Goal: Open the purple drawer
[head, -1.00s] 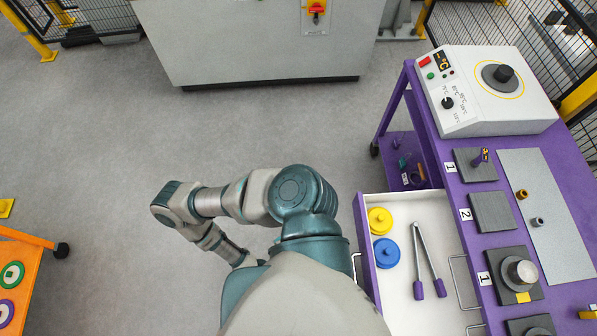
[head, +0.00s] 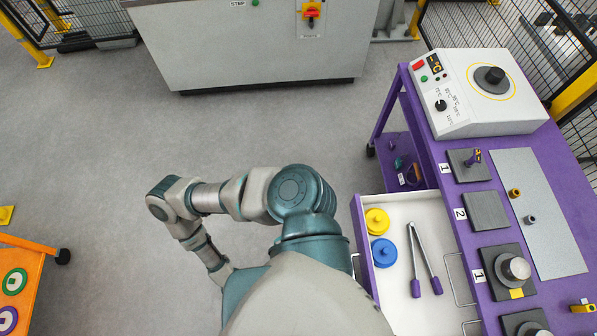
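The purple drawer (head: 362,243) is pulled out to the left from the purple cart (head: 440,205). Its white inside shows. A yellow round piece (head: 377,221), a blue round piece (head: 384,252) and tongs with purple tips (head: 423,262) lie in it. A metal bar handle on the drawer's front panel is partly visible beside my arm. My grey and teal arm is folded in the middle of the view, left of the drawer. Neither gripper can be made out; the arm's lower end runs behind my own body.
The cart top carries a white heater box (head: 470,115) with a dial and several grey blocks. An orange cart (head: 22,285) stands at the lower left. A large grey cabinet (head: 240,50) stands at the back. The floor between them is clear.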

